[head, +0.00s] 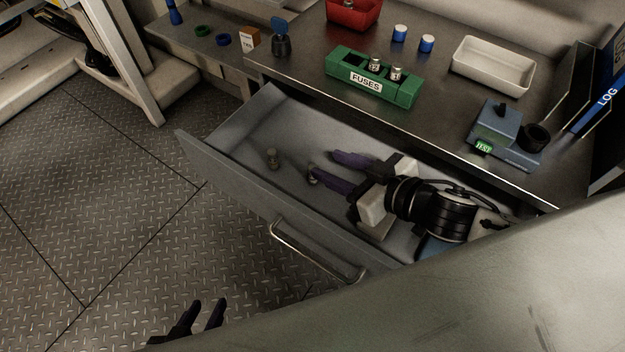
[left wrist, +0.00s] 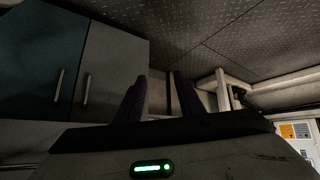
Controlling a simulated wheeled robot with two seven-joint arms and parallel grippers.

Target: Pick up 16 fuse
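My right gripper (head: 322,162) is inside the drawer, to the right of that fuse. My left gripper (head: 207,310) is low over the floor, outside the drawer, with fingers apart and empty. Its fingers also show in the left wrist view (left wrist: 160,95).
On the metal worktop stand a green FUSES block (head: 345,72) holding two fuses, a white tray (head: 493,66), a blue-grey tester (head: 497,125), two blue-white cylinders (head: 426,44) and a red bin (head: 352,14). The drawer front and handle (head: 315,254) stand before the right arm.

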